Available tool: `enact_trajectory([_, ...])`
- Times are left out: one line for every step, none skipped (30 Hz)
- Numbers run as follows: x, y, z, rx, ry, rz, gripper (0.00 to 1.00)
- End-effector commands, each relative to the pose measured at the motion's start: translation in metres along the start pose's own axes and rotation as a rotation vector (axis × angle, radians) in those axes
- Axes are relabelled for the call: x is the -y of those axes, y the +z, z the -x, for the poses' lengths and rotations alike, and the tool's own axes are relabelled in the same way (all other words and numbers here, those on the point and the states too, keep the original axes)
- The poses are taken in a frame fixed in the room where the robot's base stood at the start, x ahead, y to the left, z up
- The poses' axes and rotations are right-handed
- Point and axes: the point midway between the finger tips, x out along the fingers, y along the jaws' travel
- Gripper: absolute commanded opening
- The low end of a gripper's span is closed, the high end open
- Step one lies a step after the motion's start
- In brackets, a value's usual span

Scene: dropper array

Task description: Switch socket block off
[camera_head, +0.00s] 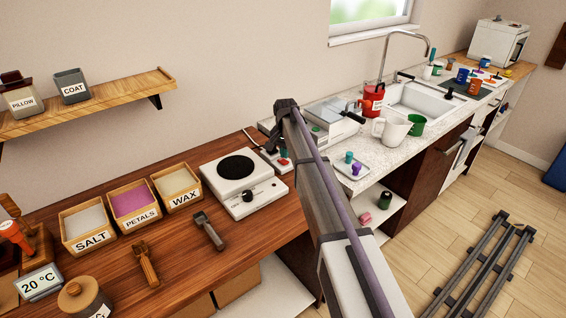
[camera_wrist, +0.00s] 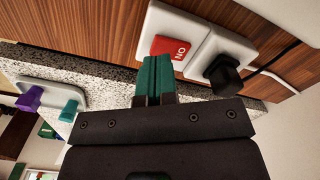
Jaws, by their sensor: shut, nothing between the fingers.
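The socket block (camera_wrist: 205,38) is a white block with a black plug (camera_wrist: 223,74) in one half and a red rocker switch (camera_wrist: 174,52) in the other. The switch bears the word "ON", shown turned in the wrist view. My gripper (camera_wrist: 153,62) has its teal fingers shut together and empty. Their tips are right beside the switch's edge in the picture; I cannot tell whether they touch it. In the head view my gripper (camera_head: 283,152) is at the wooden counter's right end, and my arm hides most of the block there.
A white hot plate (camera_head: 240,182) with a black top stands left of my gripper. A black cable (camera_wrist: 272,60) runs from the plug. A tray with small purple and teal pieces (camera_wrist: 70,110) lies on the speckled worktop (camera_wrist: 100,75). A white scale-like device (camera_head: 330,120) is behind my arm.

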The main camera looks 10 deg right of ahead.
Motion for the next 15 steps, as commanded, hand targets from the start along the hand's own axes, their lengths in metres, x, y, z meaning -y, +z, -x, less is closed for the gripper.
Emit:
enact_trajectory([0.0, 0.0, -0.0005, 0.0, 0.0, 0.0, 0.0])
enact_trajectory([0.0, 0.0, -0.0008, 0.0, 0.0, 0.0, 0.0])
enact_trajectory([0.0, 0.0, -0.0014, 0.0, 0.0, 0.0, 0.0])
enact_trajectory([0.0, 0.0, -0.0019, 0.0, 0.0, 0.0, 0.0])
enact_trajectory([0.0, 0.0, -0.0024, 0.0, 0.0, 0.0, 0.0])
enact_trajectory([0.0, 0.0, -0.0031, 0.0, 0.0, 0.0, 0.0])
enact_trajectory([0.0, 0.0, -0.0036, 0.0, 0.0, 0.0, 0.0])
enact_trajectory([0.0, 0.0, -0.0041, 0.0, 0.0, 0.0, 0.0])
enact_trajectory([0.0, 0.0, -0.0047, 0.0, 0.0, 0.0, 0.0])
enact_trajectory([0.0, 0.0, -0.0051, 0.0, 0.0, 0.0, 0.0])
enact_trajectory([0.0, 0.0, -0.0056, 0.0, 0.0, 0.0, 0.0])
enact_trajectory([0.0, 0.0, -0.0062, 0.0, 0.0, 0.0, 0.0])
enact_trajectory([0.0, 0.0, -0.0066, 0.0, 0.0, 0.0, 0.0])
enact_trajectory([0.0, 0.0, -0.0071, 0.0, 0.0, 0.0, 0.0])
enact_trajectory([0.0, 0.0, -0.0077, 0.0, 0.0, 0.0, 0.0])
